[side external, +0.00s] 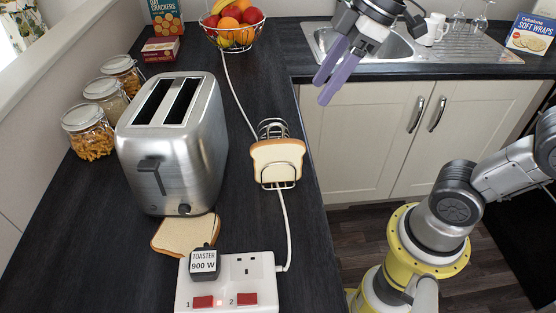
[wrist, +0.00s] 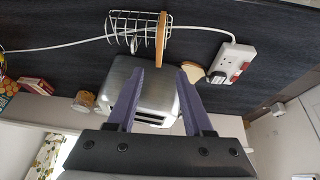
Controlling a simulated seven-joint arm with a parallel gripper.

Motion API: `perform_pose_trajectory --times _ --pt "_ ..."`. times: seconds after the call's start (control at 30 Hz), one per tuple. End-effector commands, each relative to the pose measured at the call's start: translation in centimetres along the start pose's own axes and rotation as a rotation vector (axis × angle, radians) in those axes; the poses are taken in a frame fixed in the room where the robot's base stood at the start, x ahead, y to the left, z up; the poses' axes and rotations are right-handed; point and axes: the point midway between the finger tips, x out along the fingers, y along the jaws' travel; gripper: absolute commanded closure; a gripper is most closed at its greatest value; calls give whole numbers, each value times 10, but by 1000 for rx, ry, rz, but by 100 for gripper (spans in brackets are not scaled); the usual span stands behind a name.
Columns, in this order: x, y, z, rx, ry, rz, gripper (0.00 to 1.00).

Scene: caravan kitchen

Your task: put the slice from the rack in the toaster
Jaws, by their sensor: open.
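The slice (side external: 277,164) stands upright in the wire rack (side external: 273,130) on the dark counter. In the wrist view the slice (wrist: 160,38) shows edge-on at one end of the rack (wrist: 131,22). The silver toaster (side external: 175,143) stands left of the rack, with two dark slots on top that look empty. In the wrist view the toaster (wrist: 155,88) is partly hidden by my fingers. My gripper (side external: 333,86) is open and empty, raised in front of the sink, above and right of the rack. Its purple fingers also show in the wrist view (wrist: 158,82).
A second slice (side external: 183,237) lies flat by the toaster's front. A socket block (side external: 228,290) holds a plug labelled toaster. A white cable (side external: 235,90) runs past the rack. Jars (side external: 88,130) stand left, a fruit bowl (side external: 232,30) behind. The counter edge is right of the rack.

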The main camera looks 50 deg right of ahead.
Motion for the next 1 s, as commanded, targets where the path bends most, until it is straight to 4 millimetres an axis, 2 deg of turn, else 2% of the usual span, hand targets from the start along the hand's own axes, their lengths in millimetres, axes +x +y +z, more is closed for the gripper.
perform_pose_trajectory --times 0.07,0.17,0.37,0.63,1.0 --pt "9 5 -17 -19 -8 -39 49" --pt "18 9 -24 -16 -23 -60 49" --pt "43 6 -21 -16 -38 -73 49" --pt "92 3 -19 -15 -38 -72 49" --pt "124 2 -16 -13 -39 -70 49"
